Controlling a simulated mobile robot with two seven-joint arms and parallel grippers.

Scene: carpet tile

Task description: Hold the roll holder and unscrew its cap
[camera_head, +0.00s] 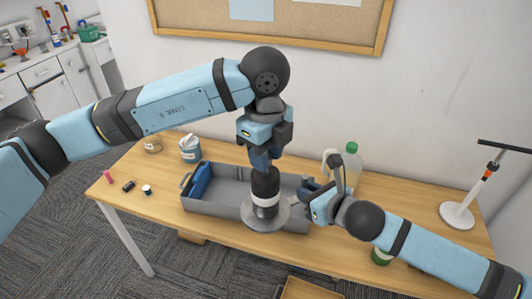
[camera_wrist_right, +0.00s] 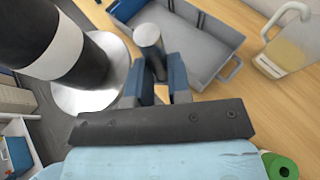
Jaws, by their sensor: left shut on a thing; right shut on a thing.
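The roll holder (camera_head: 280,216) has a round grey base and a thick upright black column with a white band; it stands at the table's front, before the grey tray. My left gripper (camera_head: 263,160) points straight down over the column and is shut on its top, where the cap sits; the fingers hide the cap. My right gripper (camera_head: 306,190) reaches in from the right, low beside the holder. In the right wrist view, the gripper (camera_wrist_right: 158,75) is shut on a thin grey post (camera_wrist_right: 150,38) beside the column, seemingly part of the holder. The base (camera_wrist_right: 85,95) shows left there.
The open grey tray (camera_head: 225,209) lies behind the holder. A white-based stand (camera_head: 458,215) is far right. The table's front edge is close.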

